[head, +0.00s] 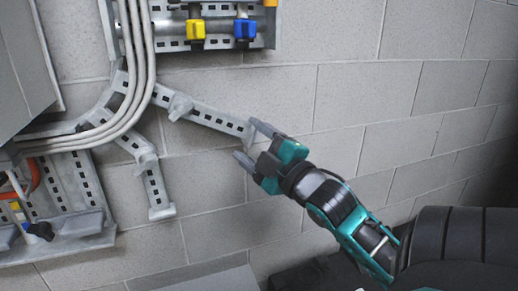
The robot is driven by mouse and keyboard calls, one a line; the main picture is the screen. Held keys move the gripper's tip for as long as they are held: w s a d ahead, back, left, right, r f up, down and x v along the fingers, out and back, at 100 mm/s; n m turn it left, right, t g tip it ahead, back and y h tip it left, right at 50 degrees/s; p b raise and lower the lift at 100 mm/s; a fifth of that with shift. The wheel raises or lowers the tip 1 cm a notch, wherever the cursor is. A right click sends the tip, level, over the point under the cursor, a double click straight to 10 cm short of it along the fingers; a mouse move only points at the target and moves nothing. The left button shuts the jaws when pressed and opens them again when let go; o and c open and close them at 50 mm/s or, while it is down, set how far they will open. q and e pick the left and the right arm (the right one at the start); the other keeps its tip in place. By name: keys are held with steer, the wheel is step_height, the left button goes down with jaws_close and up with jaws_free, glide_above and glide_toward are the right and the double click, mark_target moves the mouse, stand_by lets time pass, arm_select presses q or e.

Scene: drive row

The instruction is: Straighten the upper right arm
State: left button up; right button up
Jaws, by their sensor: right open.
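The upper right arm (213,117) is a grey slotted metal strip on the block wall. I cannot tell whether the fingers touch the strip. A lower slotted arm (155,185) hangs steeply down from another joint, left of my gripper. My left gripper is not in view.
Thick grey cables (140,60) curve down the wall to the left. A rail with a yellow valve handle (195,29) and a blue valve handle (245,29) is above. A slotted tray (70,247) is at lower left. The wall to the right is bare.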

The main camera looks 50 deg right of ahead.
steer(key=shift+v, duration=0.95)
